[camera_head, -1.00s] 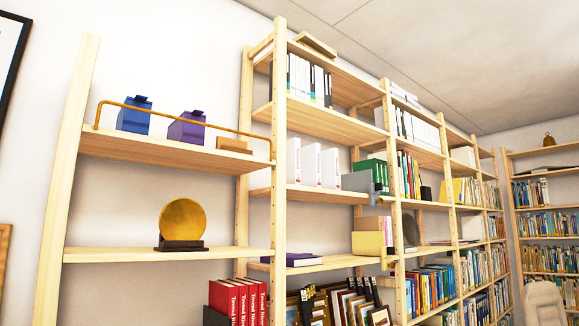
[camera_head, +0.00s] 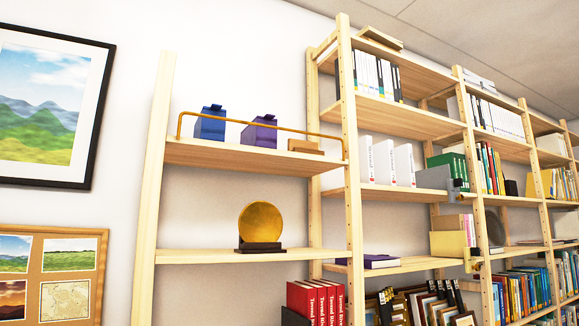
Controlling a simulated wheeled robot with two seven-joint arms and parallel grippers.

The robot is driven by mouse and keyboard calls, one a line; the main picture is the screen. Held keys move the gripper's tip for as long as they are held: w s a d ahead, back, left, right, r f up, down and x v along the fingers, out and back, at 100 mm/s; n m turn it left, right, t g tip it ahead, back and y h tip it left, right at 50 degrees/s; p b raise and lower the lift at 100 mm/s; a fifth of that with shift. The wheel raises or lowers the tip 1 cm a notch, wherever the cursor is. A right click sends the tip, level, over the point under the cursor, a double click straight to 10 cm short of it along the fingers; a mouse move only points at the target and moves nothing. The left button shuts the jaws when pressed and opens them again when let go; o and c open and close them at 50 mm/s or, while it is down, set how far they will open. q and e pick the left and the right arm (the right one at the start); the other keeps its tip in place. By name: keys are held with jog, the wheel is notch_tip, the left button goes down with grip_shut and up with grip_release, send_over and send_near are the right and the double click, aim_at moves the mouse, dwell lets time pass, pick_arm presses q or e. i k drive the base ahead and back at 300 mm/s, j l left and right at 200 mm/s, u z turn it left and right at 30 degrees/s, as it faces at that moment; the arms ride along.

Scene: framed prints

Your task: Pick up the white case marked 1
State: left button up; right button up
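Three white upright cases stand side by side on a middle shelf of the tall wooden unit: a left one (camera_head: 366,158), a middle one (camera_head: 384,162) and a right one (camera_head: 404,165). Their spines carry small reddish print, too small to read, so I cannot tell which is marked 1. None of my grippers shows in the head view.
A grey box (camera_head: 433,178) and green binders (camera_head: 447,162) stand right of the cases. A purple book (camera_head: 370,261) lies on the shelf below. A lower unit at left holds blue (camera_head: 210,125) and purple (camera_head: 260,132) boxes behind a brass rail, and a gold disc (camera_head: 261,222).

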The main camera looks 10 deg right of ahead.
aim_at(367, 164)
jog(key=i+l+u, duration=0.35)
jog(key=l+u, duration=0.4)
jog(key=l, duration=0.2)
jog(key=i+l+u, duration=0.15)
jog(key=l+u, duration=0.2)
jog(key=l, duration=0.2)
jog(key=l+u, duration=0.35)
jog(key=l, duration=0.2)
